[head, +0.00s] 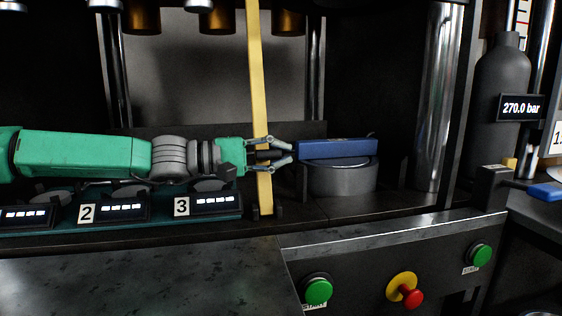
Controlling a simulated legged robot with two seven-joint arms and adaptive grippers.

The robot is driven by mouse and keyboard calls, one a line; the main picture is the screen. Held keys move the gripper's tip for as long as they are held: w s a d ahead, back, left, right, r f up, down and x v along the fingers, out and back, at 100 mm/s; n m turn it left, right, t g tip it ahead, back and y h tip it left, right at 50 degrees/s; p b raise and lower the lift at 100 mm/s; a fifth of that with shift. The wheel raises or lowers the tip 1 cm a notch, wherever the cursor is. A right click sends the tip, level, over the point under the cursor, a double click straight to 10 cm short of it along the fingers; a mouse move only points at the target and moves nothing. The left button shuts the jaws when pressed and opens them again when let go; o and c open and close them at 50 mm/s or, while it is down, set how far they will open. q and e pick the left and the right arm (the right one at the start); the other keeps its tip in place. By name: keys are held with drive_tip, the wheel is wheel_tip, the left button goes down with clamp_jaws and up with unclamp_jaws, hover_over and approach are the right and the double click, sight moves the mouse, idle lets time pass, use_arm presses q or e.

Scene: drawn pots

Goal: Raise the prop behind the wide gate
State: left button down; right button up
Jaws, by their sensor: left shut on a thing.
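A tall yellow bar (259,80) stands nearly upright inside the machine, its foot beside small dark blocks; I take it as the prop. My left gripper (289,152) reaches across the bar from the left. Its fingers are shut at the left end of a blue block (338,148), which lies over a grey cylinder (343,179). The fingers hide part of the bar and the exact grip. I cannot tell whether the block rests on the cylinder. I cannot make out which part is the wide gate. My right gripper is not in view.
A teal rack (237,212) with numbered displays lies under my left arm. Chrome columns (437,95) stand at the sides. In front is a panel with green buttons (318,291) and a red knob (411,298). A dark bottle (502,80) and gauge (521,108) stand at right.

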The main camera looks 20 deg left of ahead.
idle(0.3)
use_arm(q)
drive_tip(key=c, duration=1.4)
unclamp_jaws()
drive_tip(key=shift+s, duration=0.1)
drive_tip(key=shift+c, duration=0.2)
drive_tip(key=v, duration=1.2)
drive_tip(key=shift+f, duration=0.1)
drive_tip(key=shift+f, duration=0.1)
